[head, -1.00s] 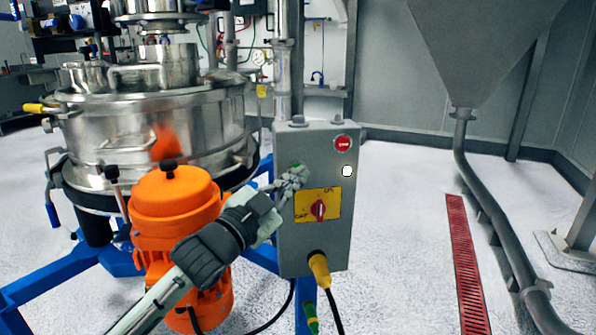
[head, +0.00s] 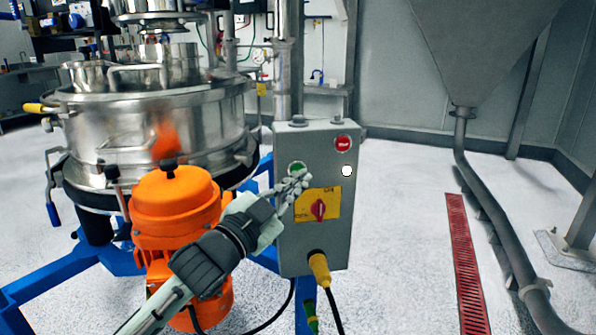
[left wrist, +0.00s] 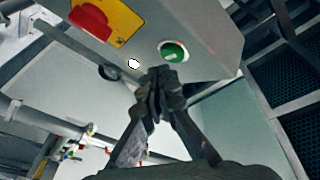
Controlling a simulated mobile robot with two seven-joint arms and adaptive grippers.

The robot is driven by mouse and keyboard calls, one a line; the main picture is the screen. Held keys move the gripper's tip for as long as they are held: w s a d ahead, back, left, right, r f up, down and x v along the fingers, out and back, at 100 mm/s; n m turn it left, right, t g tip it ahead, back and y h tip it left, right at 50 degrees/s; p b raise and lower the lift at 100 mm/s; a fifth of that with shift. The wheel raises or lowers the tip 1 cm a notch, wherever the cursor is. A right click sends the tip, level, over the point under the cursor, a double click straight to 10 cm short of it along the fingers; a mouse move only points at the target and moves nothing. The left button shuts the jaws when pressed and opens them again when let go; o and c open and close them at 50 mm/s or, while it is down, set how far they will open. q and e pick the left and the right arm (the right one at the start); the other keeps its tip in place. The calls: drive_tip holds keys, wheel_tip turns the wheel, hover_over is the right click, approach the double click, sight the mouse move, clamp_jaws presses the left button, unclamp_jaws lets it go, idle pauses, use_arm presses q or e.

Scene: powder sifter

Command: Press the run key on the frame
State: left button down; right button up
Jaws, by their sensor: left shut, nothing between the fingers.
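The grey control box (head: 318,235) stands on the frame and carries a green key (head: 297,167) at its upper left, a red key (head: 343,143) at its upper right and a red rotary switch (head: 318,209) on a yellow plate. My left gripper (head: 298,181) is shut and empty, its tips just below the green key in the head view. In the left wrist view the green key (left wrist: 173,52) is fully visible beyond and slightly right of the shut fingertips (left wrist: 160,75). A gap seems to show between the tips and the key. My right gripper is not in view.
The orange motor (head: 175,205) stands left of the box, close to my left arm. The steel sifter (head: 150,130) is behind it on blue legs. A yellow plug (head: 319,268) with a cable hangs under the box. The floor right of the box is clear up to a red grate (head: 465,260).

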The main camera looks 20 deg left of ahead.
use_arm(q)
drive_tip(key=shift+s+d+p, duration=0.1)
drive_tip(key=shift+s+d, duration=0.3)
drive_tip(key=shift+s, duration=0.3)
drive_tip(key=shift+s+d+p, duration=0.1)
drive_tip(key=shift+s+d, duration=0.35)
drive_tip(key=shift+s, duration=0.3)
drive_tip(key=shift+s+d+p, duration=0.1)
drive_tip(key=shift+s+d, duration=0.3)
drive_tip(key=shift+s, duration=0.3)
